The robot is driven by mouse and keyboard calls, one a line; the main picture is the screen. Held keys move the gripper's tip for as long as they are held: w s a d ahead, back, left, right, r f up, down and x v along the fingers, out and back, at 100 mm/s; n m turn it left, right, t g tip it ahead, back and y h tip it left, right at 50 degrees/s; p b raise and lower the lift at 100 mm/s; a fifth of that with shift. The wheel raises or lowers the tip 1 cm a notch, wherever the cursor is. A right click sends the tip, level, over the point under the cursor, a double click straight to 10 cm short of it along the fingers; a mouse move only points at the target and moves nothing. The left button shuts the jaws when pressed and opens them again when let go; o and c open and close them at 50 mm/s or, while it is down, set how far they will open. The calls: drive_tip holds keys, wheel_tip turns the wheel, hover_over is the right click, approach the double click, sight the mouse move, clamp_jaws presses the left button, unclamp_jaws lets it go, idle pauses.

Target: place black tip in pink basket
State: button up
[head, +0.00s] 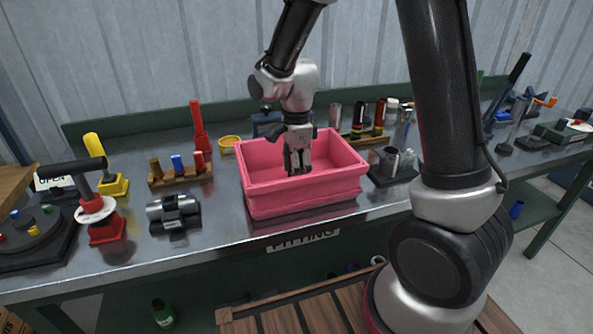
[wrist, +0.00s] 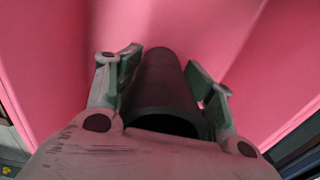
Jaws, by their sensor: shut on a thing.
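The pink basket (head: 305,204) stands on the metal bench near its front edge. My gripper (head: 298,168) points down into the basket's opening. In the wrist view my gripper (wrist: 170,85) is shut on the black tip (wrist: 165,90), a dark hollow tube between its two fingers. The pink basket's walls (wrist: 220,30) fill most of the wrist view around the tube. In the head view the tip is hard to make out between the fingers. I cannot tell whether it touches the basket floor.
Left of the basket are a silver muffler piece (head: 174,212), a rack with coloured tips (head: 180,172) and a red stand with a black handle (head: 100,215). A rack of dark tips (head: 365,125) and a dark holder with a metal cup (head: 392,165) stand close on the right.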

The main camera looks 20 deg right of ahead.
drive_tip(key=shift+f, duration=0.35)
drive_tip(key=shift+f, duration=0.1)
drive_tip(key=o, duration=1.2)
drive_tip(key=shift+c, duration=0.2)
